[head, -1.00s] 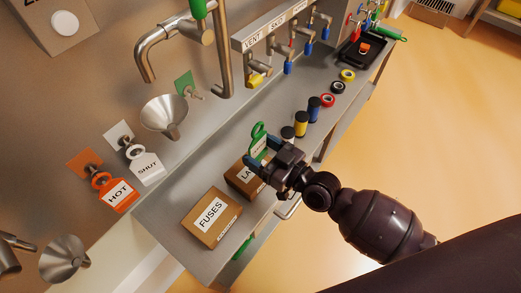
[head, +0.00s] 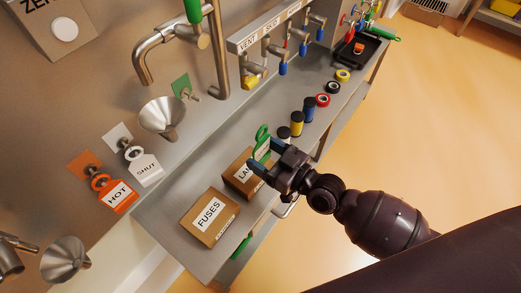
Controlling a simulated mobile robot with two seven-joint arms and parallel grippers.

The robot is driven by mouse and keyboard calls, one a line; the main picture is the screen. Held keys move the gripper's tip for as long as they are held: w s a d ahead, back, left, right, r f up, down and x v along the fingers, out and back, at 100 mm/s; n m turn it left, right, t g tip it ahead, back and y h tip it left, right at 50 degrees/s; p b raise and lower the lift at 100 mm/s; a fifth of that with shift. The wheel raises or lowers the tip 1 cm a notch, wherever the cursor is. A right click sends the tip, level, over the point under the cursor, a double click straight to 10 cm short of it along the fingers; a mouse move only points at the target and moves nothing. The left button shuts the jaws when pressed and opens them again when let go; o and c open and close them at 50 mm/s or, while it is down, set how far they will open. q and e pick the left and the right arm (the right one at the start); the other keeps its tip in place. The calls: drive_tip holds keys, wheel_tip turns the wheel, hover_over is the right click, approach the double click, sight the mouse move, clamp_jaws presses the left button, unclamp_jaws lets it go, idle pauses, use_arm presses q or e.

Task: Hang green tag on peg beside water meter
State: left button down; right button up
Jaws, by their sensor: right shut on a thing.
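The green tag (head: 262,147), with a loop at its top and a pale label, is held upright above the back of the bench. My right gripper (head: 266,154), with blue fingertips, is shut on it. A bare peg (head: 191,95) sticks out of a green square plate (head: 181,84) on the wall, to the upper left of the tag. An orange HOT tag (head: 119,193) and a white SHUT tag (head: 147,167) hang on pegs at the left. I cannot make out a water meter for certain. My left gripper is not in view.
A steel funnel (head: 162,115) stands out from the wall beside the green plate. A FUSES box (head: 210,217) and another labelled box (head: 241,175) sit on the bench below. Several spools and tape rolls line the right, with a black tray (head: 362,50) beyond.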

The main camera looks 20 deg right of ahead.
drive_tip(key=shift+v, duration=2.7)
